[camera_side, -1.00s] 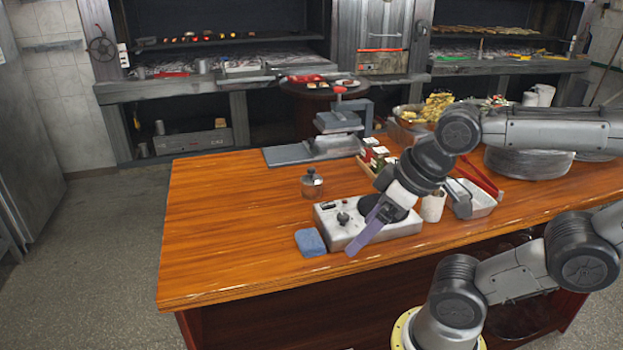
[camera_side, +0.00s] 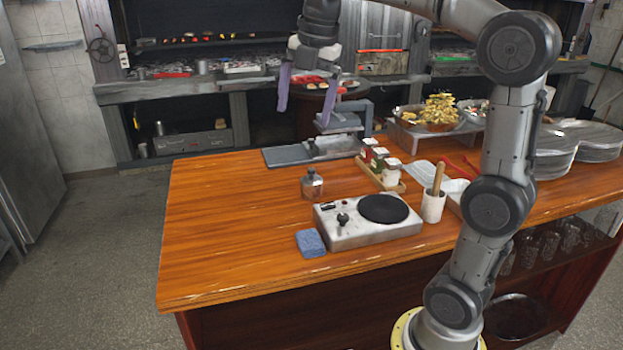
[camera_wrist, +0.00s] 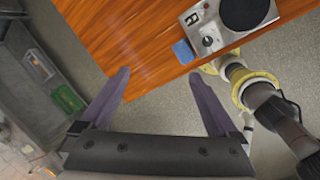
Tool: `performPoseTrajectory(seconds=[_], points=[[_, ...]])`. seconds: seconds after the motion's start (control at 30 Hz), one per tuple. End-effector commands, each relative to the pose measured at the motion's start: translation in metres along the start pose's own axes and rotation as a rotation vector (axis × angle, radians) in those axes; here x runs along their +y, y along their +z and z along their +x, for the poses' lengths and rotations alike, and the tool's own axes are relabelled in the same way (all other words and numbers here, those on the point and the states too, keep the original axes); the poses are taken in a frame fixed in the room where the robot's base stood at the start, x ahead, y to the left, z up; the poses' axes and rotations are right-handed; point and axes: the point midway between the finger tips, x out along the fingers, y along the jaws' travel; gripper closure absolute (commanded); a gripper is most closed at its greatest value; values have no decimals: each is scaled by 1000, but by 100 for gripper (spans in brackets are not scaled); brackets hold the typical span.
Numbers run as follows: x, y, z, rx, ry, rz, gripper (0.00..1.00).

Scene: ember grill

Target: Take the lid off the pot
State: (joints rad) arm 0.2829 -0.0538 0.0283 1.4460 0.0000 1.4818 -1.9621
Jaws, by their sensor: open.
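A small grey pot-like vessel (camera_side: 312,188) stands upright on the wooden table, left of and behind the hot plate. A darker knobbed top (camera_side: 311,172) appears to sit on it; the lid's edge is too small to make out clearly. My gripper (camera_side: 302,117) is open and empty, high over the far side of the table, with its purple fingers pointing down and apart. In the wrist view the gripper (camera_wrist: 160,73) shows nothing between its fingers, and the pot is not visible there.
The hot plate (camera_side: 368,228) and blue sponge (camera_side: 310,243) lie near the front edge. A grey press (camera_side: 330,147) stands at the back, a spice rack (camera_side: 382,172) and utensil cup (camera_side: 433,206) to the right. The left part of the table (camera_side: 220,220) is clear.

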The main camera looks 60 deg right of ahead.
Motion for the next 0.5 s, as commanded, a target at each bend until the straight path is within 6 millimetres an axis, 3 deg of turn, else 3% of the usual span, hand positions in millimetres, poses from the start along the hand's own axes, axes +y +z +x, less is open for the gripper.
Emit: performPoseTrajectory(seconds=[0.1, 0.23, 0.4, 0.5], points=[[28, 46, 21, 12, -61, -79, 4], [46, 96, 53, 33, -117, -100, 4], [50, 150, 100, 56, -171, -19, 4], [42, 166, 124, 77, -205, 15, 4]])
